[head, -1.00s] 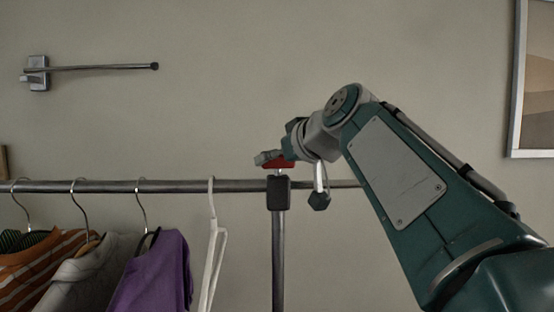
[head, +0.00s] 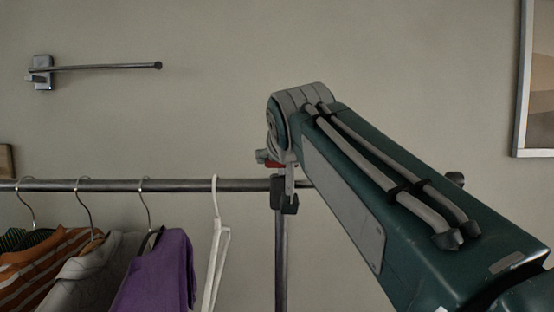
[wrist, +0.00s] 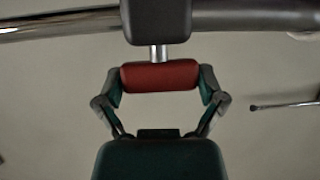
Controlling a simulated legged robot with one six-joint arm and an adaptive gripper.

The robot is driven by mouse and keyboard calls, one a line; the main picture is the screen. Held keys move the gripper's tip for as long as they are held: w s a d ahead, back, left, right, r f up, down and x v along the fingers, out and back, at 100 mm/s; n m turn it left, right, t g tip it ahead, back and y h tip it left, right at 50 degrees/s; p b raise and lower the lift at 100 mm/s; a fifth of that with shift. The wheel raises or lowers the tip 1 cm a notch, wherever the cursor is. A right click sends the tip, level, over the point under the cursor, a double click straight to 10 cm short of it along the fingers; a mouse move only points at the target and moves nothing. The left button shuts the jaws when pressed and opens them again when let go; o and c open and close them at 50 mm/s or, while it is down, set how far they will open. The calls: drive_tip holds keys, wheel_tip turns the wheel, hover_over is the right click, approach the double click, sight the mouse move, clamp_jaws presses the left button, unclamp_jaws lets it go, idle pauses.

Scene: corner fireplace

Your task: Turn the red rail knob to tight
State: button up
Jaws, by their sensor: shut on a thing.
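The red rail knob (wrist: 160,76) sits on a short metal stem below a dark clamp block (wrist: 156,20) in the wrist view. Its long side runs crosswise in that picture. My gripper (wrist: 160,80) is shut on the knob, with one finger at each end of it. In the head view only a small red part of the knob (head: 273,165) shows above the rail, beside my gripper (head: 266,157). My wrist hides most of the knob and part of the clamp there.
The metal rail (head: 110,185) runs across the head view on an upright post (head: 280,255). A white hanger (head: 215,245), a purple shirt (head: 160,275) and other clothes hang to the left. A wall-mounted rod (head: 105,67) is at upper left. A picture frame (head: 522,90) is at right.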

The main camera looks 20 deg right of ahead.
drive_tip(key=shift+m+h, duration=0.4)
drive_tip(key=shift+h, duration=0.1)
drive_tip(key=o, duration=0.8)
drive_tip(key=shift+a, duration=0.1)
drive_tip(key=v, duration=1.2)
drive_tip(key=shift+a, duration=0.1)
drive_tip(key=shift+f, duration=0.15)
